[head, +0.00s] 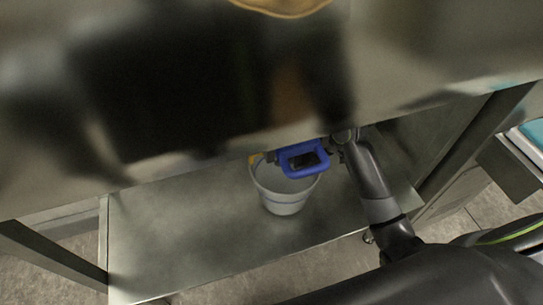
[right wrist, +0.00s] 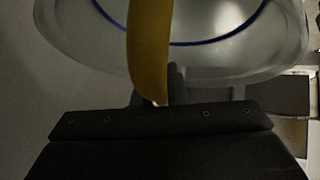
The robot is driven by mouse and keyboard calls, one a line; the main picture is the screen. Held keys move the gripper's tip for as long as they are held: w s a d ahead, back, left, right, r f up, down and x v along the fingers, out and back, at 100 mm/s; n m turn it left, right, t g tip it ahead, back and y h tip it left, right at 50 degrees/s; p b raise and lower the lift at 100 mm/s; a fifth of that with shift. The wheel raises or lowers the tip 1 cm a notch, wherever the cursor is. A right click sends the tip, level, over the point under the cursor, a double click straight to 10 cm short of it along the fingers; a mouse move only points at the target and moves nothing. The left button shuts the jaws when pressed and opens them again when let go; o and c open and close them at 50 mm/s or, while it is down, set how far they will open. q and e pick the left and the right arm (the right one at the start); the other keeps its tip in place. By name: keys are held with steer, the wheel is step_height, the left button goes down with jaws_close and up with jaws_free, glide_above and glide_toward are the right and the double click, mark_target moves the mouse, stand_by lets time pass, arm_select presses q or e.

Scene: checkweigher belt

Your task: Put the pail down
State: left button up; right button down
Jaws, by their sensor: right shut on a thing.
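The pail (head: 284,201) is pale grey-white with a blue stripe. It is upright over the lower metal shelf (head: 165,245), below the front edge of the upper surface; I cannot tell whether its base touches the shelf. My right gripper (head: 268,157) reaches in under that edge at the pail's rim. In the right wrist view the gripper (right wrist: 155,98) is shut on the pail's yellow handle (right wrist: 150,45), with the pail's open mouth and clear rim beyond. The fingertips are partly hidden by the handle. My left gripper is not in view.
The shiny steel upper surface (head: 420,60) overhangs the shelf closely above my right gripper. Table legs stand at left (head: 50,255) and right (head: 475,145). The shelf is bare left of the pail. A tan round object (head: 284,6) is at the top edge.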

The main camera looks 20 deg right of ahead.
mark_target(270, 154)
steer(key=w+a, duration=0.1)
steer(key=a, duration=0.2)
steer(key=shift+w+a, duration=0.1)
steer(key=shift+w, duration=0.3)
steer(key=shift+d+f, duration=0.2)
steer(key=shift+f, duration=0.5)
steer(key=shift+f, duration=0.2)
steer(key=c, duration=1.5)
jaws_free()
steer(key=shift+s, duration=0.1)
steer(key=shift+o, duration=0.2)
